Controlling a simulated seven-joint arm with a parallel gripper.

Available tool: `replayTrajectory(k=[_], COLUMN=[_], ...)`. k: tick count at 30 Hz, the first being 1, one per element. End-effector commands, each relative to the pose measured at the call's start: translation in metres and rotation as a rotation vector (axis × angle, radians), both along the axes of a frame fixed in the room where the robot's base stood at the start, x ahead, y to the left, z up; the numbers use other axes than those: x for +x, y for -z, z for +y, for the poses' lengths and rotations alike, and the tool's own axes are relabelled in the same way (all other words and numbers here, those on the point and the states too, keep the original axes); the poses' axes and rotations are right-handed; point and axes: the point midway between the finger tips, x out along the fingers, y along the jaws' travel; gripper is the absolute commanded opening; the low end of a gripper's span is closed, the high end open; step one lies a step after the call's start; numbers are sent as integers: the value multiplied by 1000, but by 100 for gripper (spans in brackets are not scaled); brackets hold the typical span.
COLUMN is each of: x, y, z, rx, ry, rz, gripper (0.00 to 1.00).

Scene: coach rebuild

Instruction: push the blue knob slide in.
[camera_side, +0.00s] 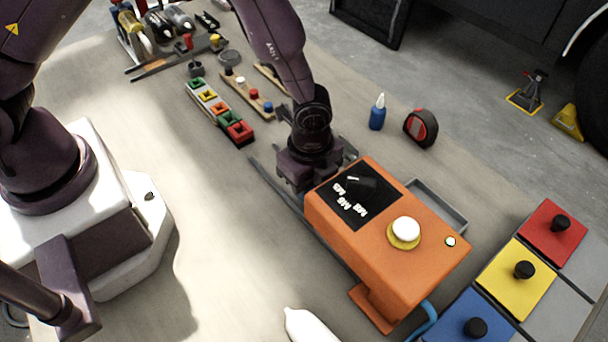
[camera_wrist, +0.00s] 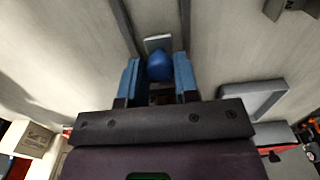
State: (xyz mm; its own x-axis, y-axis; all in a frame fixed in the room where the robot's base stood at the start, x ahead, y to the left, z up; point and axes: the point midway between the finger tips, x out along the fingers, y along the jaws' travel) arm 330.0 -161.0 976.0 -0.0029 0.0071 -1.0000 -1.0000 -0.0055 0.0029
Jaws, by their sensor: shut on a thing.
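The blue knob (camera_wrist: 160,67) shows in the wrist view as a round blue shape on a pale slide plate (camera_wrist: 157,42) that runs between two dark rails (camera_wrist: 125,25). My gripper (camera_wrist: 158,82) has its two blue fingers on either side of the knob and is shut on it. In the side view my gripper (camera_side: 308,165) points down just behind the orange box (camera_side: 370,262). The knob and fingertips are hidden there, and only part of a dark rail (camera_side: 268,180) shows to the left. I cannot tell how far in the slide is.
The orange box with a white button (camera_side: 405,229) stands close to my gripper. A grey tray (camera_side: 437,203) lies behind it. A blue bottle (camera_side: 377,113) and a tape measure (camera_side: 420,127) stand farther back. Red, yellow and blue knobbed panels (camera_side: 515,272) lie at right.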

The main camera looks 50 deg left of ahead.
Motion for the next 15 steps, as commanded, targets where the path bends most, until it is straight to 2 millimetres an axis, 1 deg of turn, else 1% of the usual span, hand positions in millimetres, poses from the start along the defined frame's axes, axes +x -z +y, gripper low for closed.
replayTrajectory(k=[1, 2, 3, 5, 6, 15], x=[1, 1, 1, 1, 1, 0], y=[-1, -1, -1, -1, -1, -1], z=[-7, -7, -8, -8, -7, -4], rx=[-13, -14, -15, -15, -14, -9], ry=[7, 8, 9, 10, 9, 6], rz=[-8, -8, -8, -8, -8, -5], gripper=[0, 0, 31, 45, 54, 55])
